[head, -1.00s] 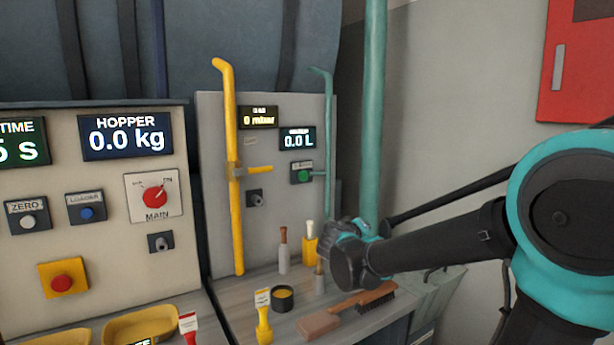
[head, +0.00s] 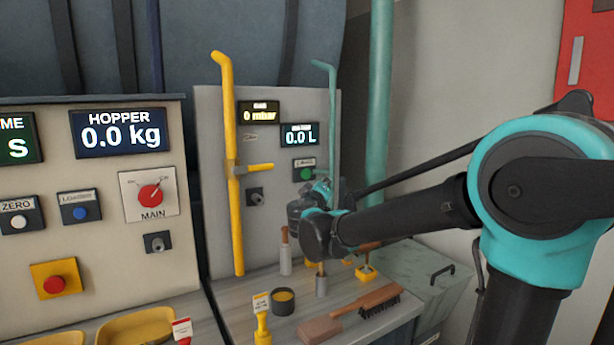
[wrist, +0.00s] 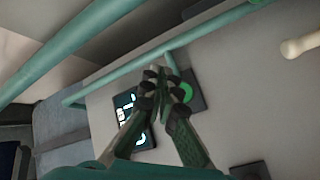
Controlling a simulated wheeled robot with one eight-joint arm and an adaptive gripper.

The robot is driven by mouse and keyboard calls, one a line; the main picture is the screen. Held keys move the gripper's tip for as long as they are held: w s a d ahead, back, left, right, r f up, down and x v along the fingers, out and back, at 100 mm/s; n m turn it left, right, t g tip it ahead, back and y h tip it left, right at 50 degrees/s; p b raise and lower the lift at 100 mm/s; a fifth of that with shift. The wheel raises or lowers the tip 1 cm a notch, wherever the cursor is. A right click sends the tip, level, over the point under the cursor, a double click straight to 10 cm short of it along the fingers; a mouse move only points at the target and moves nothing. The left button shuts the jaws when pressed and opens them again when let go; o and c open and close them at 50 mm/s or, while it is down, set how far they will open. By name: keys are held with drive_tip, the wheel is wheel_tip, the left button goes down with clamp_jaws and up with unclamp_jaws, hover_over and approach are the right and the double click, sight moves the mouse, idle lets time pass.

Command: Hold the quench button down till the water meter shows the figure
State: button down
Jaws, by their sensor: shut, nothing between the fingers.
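The quench button is a green button (head: 307,174) on a dark plate on the grey panel, below the water meter (head: 300,134), which reads 0.0 L. In the wrist view the green button (wrist: 186,92) lies just right of my fingertips, and part of the meter (wrist: 128,108) shows behind the fingers. My gripper (wrist: 160,76) is shut and empty, pointing at the panel near the button. In the head view my gripper (head: 322,188) is just below and right of the button. Whether it touches the button cannot be told.
A teal pipe (head: 333,110) runs close to the right of the button. A yellow pipe (head: 230,150) with a handle stands left. Several brushes, a dark pot (head: 283,300) and a wooden brush (head: 350,312) lie on the bench below.

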sight(311, 173)
drive_tip(key=shift+w+a, duration=0.75)
drive_tip(key=shift+w, duration=0.4)
drive_tip(key=shift+w+a, duration=0.8)
drive_tip(key=shift+w, duration=0.3)
drive_tip(key=shift+w+a, duration=0.75)
drive_tip(key=shift+w, duration=0.4)
drive_tip(key=shift+w, duration=0.15)
drive_tip(key=shift+w+a, duration=0.2)
drive_tip(key=shift+w+a, duration=0.3)
drive_tip(key=shift+w, duration=0.1)
idle(3.9)
